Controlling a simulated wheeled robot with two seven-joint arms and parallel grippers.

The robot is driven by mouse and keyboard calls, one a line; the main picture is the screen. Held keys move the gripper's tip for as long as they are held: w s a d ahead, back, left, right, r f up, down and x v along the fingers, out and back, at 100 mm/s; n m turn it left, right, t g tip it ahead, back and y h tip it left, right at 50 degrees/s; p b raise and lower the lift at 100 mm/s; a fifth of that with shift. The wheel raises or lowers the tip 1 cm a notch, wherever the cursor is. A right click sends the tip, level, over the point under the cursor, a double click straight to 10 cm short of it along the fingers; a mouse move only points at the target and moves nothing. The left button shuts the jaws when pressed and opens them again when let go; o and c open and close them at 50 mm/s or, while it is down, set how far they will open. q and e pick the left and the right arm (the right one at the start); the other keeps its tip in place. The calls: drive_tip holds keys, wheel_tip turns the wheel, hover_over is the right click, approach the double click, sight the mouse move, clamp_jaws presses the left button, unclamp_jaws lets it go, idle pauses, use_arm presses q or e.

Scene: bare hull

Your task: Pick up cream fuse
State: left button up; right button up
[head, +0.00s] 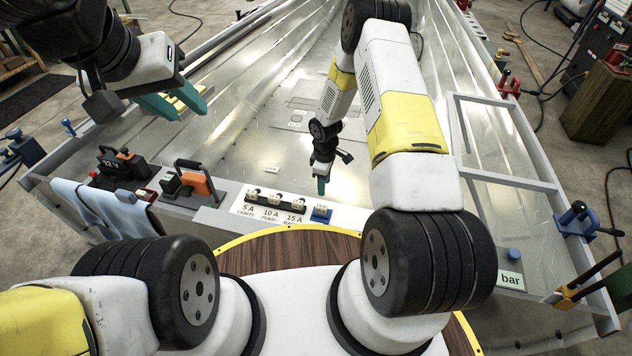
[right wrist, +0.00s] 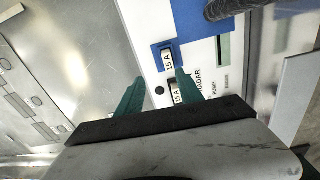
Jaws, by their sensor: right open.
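A small cream fuse marked 15 A (right wrist: 168,61) lies on a blue pad (right wrist: 157,48) in the right wrist view. The pad shows in the head view (head: 321,217), just right of the white fuse panel (head: 243,209). A second pale 15 A fuse (right wrist: 175,97) sits at the panel's RADAR place. My right gripper (right wrist: 162,84) is open and empty, its teal fingers apart on either side of the fuses in the picture. In the head view it (head: 321,186) hangs above the pad. My left gripper (head: 182,104) is open and empty, far to the left.
Pale fuses (head: 274,198) stand in the panel's labelled row. An orange and black handled device (head: 196,184), a black block (head: 122,163) and a blue cloth (head: 105,212) are left along the ledge. The metal hull floor (head: 245,140) behind is mostly clear.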

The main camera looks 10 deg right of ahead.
sight(322, 206)
drive_tip(key=shift+n, duration=0.3)
drive_tip(key=f, duration=0.3)
drive_tip(key=s+f, duration=0.1)
drive_tip(key=f, duration=0.7)
drive_tip(key=shift+s+a+f, duration=0.15)
drive_tip(key=shift+a+f, duration=0.05)
drive_tip(key=shift+a, duration=0.05)
clamp_jaws()
